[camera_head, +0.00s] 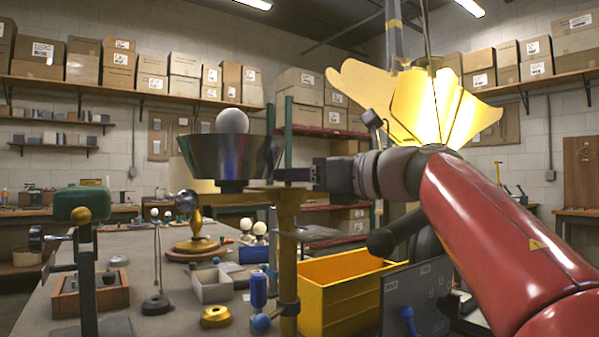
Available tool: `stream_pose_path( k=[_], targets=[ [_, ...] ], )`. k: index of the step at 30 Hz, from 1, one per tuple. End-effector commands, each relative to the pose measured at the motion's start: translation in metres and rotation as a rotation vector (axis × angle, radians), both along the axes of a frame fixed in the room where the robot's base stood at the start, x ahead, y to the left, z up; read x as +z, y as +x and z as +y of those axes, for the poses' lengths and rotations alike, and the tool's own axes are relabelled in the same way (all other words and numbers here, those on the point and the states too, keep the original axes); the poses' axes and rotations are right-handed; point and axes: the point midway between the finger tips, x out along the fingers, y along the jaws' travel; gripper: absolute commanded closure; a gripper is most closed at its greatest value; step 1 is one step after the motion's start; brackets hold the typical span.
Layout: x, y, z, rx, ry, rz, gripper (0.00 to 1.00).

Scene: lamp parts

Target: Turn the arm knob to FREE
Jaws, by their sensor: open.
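My gripper (300,175) is at the end of the red arm that reaches in from the right. It is open, beside the top of a brass post (288,215) and just right of a dark flared cup (222,155) with a pale ball on it. Its fingertips are small and dark here, and I cannot tell whether they touch anything. A grey panel (400,297) with small, unreadable marks stands at the lower right. A blue lever-like piece (407,316) is in front of it. I cannot tell which piece is the arm knob, and no FREE label is readable.
A yellow bin (345,300) stands right of the post. A green-topped stand (85,215), a wooden tray (88,297), a grey box (212,286) and a brass ring (215,316) crowd the bench. Yellow lamp petals (425,100) hang above my arm.

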Motion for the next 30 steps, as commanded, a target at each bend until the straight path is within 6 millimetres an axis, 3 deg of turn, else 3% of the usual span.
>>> stream_pose_path(
  k=[9,17,30],
  targets=[
    [-0.0004,0.0023,0.0027,-0.001,0.000,0.000,0.51],
    [-0.0004,0.0023,0.0027,-0.001,0.000,0.000,0.83],
    [-0.0005,0.0053,0.0009,0.137,0.000,0.001,0.83]
  ],
)
